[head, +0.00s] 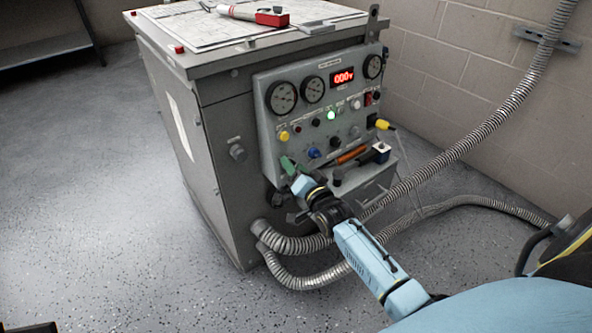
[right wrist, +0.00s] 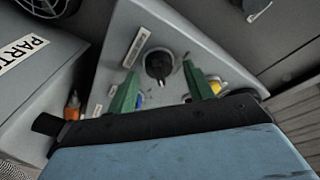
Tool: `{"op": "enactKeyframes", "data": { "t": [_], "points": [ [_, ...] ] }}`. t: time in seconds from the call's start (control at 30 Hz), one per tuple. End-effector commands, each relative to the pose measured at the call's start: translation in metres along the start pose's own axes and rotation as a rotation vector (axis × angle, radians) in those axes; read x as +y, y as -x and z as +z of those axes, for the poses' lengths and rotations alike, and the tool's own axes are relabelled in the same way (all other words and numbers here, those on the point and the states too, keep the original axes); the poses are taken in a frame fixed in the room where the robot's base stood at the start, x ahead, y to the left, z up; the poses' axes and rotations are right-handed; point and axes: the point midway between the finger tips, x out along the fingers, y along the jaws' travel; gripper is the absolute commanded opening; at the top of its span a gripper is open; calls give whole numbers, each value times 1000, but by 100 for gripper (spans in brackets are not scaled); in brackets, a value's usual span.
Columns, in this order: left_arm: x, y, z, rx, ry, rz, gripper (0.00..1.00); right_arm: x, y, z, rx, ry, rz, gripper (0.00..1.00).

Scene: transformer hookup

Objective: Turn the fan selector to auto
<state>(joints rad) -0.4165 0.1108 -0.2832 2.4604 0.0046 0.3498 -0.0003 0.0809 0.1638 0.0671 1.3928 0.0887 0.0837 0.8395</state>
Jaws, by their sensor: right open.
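The control panel (head: 322,108) is on the front of a grey transformer cabinet (head: 215,140). My right gripper (head: 289,165) is at the panel's lower left corner, its green fingers pointing at the panel. In the right wrist view, a black round knob with a pointer (right wrist: 158,66) sits on the panel, between and ahead of the open fingers (right wrist: 159,72). It looks like the fan selector; its label is too small to read. I cannot tell whether the fingers touch it. In the head view the gripper hides this knob.
Gauges (head: 283,97), a red display (head: 342,78), a lit green lamp (head: 331,115) and a blue knob (head: 313,153) are on the panel. A small shelf (head: 365,185) juts out below. Ribbed conduits (head: 300,243) run near my right arm.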

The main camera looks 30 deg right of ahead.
Motion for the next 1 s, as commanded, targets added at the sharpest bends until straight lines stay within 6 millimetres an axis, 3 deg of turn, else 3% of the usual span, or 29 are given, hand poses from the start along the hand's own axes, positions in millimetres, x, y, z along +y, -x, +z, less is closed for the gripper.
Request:
{"op": "enactKeyframes", "data": {
  "t": [0.2, 0.53, 1.0],
  "points": [
    [0, 0, 0, 1, 0, 0, 0, 0, 0, 0, 0, 0, 0, 52],
    [0, 0, 0, -1, -1, 0, 0, 0, 0, 0, 0, 0, 0, 8],
    [0, -4, 6, -62, 1, -2, 0, -1, 0, -1, 0, 124, -30, 7]
  ]
}}
